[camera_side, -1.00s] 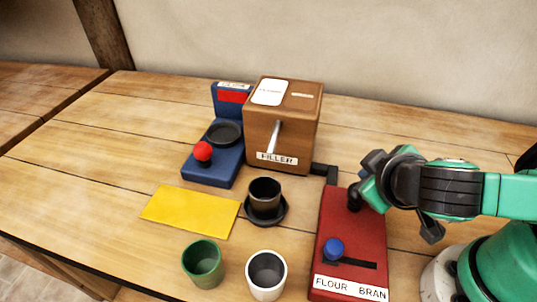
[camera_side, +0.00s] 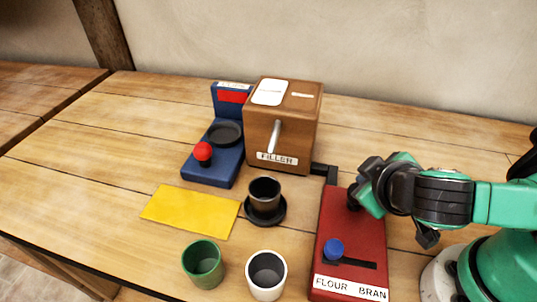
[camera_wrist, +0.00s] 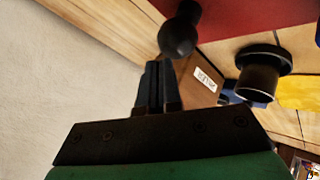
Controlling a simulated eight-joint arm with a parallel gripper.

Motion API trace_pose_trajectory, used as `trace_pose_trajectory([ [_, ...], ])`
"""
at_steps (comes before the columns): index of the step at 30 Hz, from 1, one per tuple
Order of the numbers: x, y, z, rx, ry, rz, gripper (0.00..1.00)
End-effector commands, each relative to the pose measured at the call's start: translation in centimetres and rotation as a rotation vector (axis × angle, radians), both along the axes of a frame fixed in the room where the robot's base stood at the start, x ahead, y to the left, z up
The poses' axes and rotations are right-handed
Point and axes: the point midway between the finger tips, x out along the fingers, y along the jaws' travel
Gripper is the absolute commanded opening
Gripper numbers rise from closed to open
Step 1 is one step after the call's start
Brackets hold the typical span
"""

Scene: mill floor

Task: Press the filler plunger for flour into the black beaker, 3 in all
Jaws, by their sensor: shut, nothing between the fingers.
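The filler (camera_side: 283,128) is a wooden box with a silver lever and a "FILLER" label. The black beaker (camera_side: 265,193) stands upright on a black saucer (camera_side: 281,213) in front of it; its contents cannot be made out. The red base (camera_side: 350,232) has a black plunger knob (camera_side: 353,198) at its far end, and a blue slider knob (camera_side: 333,248) at the "FLOUR" end of its slot. My gripper (camera_side: 360,183) is shut and empty, close by the plunger knob. In the wrist view, the fingertips (camera_wrist: 159,66) are just short of the plunger knob (camera_wrist: 179,36); contact cannot be told.
A blue stand (camera_side: 214,165) with a black dish and red ball knob is left of the filler. A yellow mat (camera_side: 190,211) lies left of the saucer. A green cup (camera_side: 203,265) and a white cup (camera_side: 266,276) stand in front. The left of the table is clear.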

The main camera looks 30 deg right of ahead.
Motion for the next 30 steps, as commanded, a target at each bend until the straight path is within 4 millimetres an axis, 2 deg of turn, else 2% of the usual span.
trace_pose_trajectory([
  [30, 0.0, 0.0, -1.3, 0.001, 0.000, 0.001, 0.00],
])
